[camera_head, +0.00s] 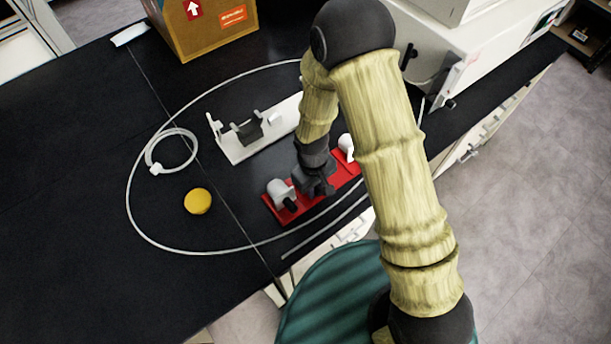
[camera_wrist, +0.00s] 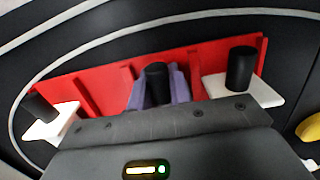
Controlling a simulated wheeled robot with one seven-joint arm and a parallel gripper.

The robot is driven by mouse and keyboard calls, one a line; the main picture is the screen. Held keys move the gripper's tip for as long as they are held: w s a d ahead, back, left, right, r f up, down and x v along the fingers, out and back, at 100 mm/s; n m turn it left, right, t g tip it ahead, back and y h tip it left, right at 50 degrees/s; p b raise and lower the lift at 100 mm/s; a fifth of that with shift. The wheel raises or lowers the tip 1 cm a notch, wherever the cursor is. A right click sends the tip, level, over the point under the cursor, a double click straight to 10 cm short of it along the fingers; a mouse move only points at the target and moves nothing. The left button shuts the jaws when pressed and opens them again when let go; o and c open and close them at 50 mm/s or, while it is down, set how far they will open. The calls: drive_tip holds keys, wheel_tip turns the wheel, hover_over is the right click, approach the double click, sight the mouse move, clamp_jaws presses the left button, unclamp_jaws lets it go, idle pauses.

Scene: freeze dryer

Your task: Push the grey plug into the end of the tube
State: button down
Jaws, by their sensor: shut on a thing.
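My gripper (camera_head: 316,184) is low over the red base (camera_head: 273,211). In the wrist view, a dark plug-like cylinder (camera_wrist: 156,84) stands between pale purple pieces (camera_wrist: 180,84), in front of the red base (camera_wrist: 90,76). My gripper is shut on this dark cylinder. Its lower end is hidden. White pieces with dark cylinders flank it: one on the right (camera_wrist: 240,68) and one on the left (camera_wrist: 40,107). A thin white tube (camera_head: 128,192) runs in a wide loop around the fixtures. I cannot tell where the tube's end meets the plug.
A white stand with a dark grey clamp (camera_head: 248,132) is behind the red base. A yellow round object (camera_head: 198,201) and a small coil of tubing (camera_head: 172,150) lie left. A cardboard box (camera_head: 205,25) and a white machine (camera_head: 485,55) stand at the back. The black bench is clear at left.

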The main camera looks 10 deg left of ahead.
sight(317, 188)
idle(0.5)
drive_tip(key=shift+r+p, duration=2.3)
drive_tip(key=shift+r, duration=0.7)
